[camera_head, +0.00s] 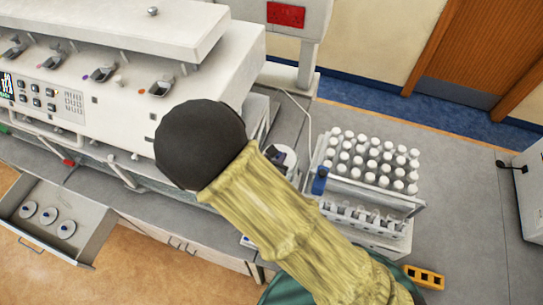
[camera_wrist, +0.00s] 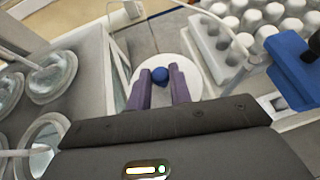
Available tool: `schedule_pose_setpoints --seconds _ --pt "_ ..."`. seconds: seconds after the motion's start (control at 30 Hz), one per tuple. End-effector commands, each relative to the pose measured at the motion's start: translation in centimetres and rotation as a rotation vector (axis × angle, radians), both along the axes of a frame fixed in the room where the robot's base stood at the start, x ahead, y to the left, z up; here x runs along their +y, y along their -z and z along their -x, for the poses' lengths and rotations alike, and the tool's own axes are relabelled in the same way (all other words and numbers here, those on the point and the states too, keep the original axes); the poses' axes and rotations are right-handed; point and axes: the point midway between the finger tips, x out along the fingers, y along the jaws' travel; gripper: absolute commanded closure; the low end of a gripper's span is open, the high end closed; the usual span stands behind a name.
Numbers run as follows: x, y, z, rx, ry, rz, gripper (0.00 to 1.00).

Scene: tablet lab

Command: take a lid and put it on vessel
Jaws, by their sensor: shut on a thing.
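In the wrist view my gripper (camera_wrist: 160,80) has its two purple fingers shut on the blue knob (camera_wrist: 160,74) of a round white lid (camera_wrist: 191,78). The lid's lower part is hidden by my gripper body. In the head view my arm covers most of the gripper, and part of a white disc (camera_head: 290,158) shows beside it. Several round glass vessels (camera_wrist: 50,75) sit in the machine at the left of the wrist view, left of the held lid. Three more white lids (camera_head: 48,215) lie in an open drawer at the lower left of the head view.
A rack of white-capped bottles (camera_head: 372,160) stands right of my arm, with a blue object (camera_head: 319,180) at its near left corner. The large white machine (camera_head: 120,60) fills the upper left. The open drawer (camera_head: 85,248) juts out below it.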

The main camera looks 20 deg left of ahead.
Motion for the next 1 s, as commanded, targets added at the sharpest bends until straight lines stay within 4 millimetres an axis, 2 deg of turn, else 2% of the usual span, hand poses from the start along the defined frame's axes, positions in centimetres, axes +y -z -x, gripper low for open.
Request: schedule_pose_setpoints --seconds 0.53,1.0 --pt "1.0 2.5 -1.7 -0.001 -0.019 0.0 1.0" --pt "0.7 5.2 -3.4 0.0 -0.008 0.0 1.0"
